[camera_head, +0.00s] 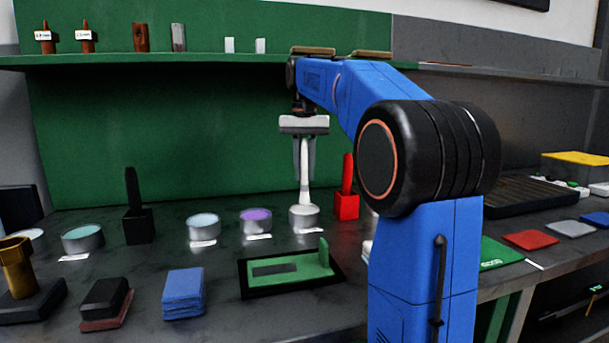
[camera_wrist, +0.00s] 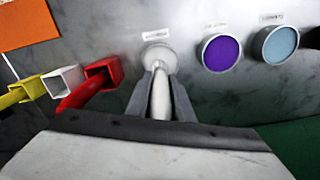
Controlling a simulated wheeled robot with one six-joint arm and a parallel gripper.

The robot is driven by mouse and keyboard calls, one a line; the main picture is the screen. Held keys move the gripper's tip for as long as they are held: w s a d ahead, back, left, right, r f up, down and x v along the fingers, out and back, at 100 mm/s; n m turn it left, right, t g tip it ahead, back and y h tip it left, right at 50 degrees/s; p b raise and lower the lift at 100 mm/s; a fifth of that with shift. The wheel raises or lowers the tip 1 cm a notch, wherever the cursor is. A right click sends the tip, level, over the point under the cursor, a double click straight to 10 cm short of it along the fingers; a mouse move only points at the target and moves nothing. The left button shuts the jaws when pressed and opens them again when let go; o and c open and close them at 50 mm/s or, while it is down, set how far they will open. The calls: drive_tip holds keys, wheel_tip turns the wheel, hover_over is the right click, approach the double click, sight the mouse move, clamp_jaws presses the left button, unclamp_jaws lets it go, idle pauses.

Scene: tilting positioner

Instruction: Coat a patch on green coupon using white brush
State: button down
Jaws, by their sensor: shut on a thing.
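My gripper (camera_head: 304,168) is shut on the white brush (camera_head: 304,192) and holds it upright, bristle end down. The brush's lower end meets the small pot of whitish coating (camera_head: 304,217); I cannot tell how deep it sits. In the wrist view the brush (camera_wrist: 161,97) lies between the fingers (camera_wrist: 161,88), with its end over the pot (camera_wrist: 159,58). A flat green coupon (camera_head: 498,253) lies at the right, partly behind my arm. A green fixture (camera_head: 305,266) with an upright end and a dark patch lies on a black base at front centre.
Pots of purple (camera_head: 256,221), pale blue (camera_head: 203,226) and teal (camera_head: 83,238) stand to the left. A red holder with a red brush (camera_head: 347,190) is close on the right. The white holder (camera_wrist: 64,81) is empty. A black holder (camera_head: 138,222) and blue pads (camera_head: 184,292) stand left.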

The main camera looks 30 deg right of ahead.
drive_tip(key=shift+r, duration=2.6)
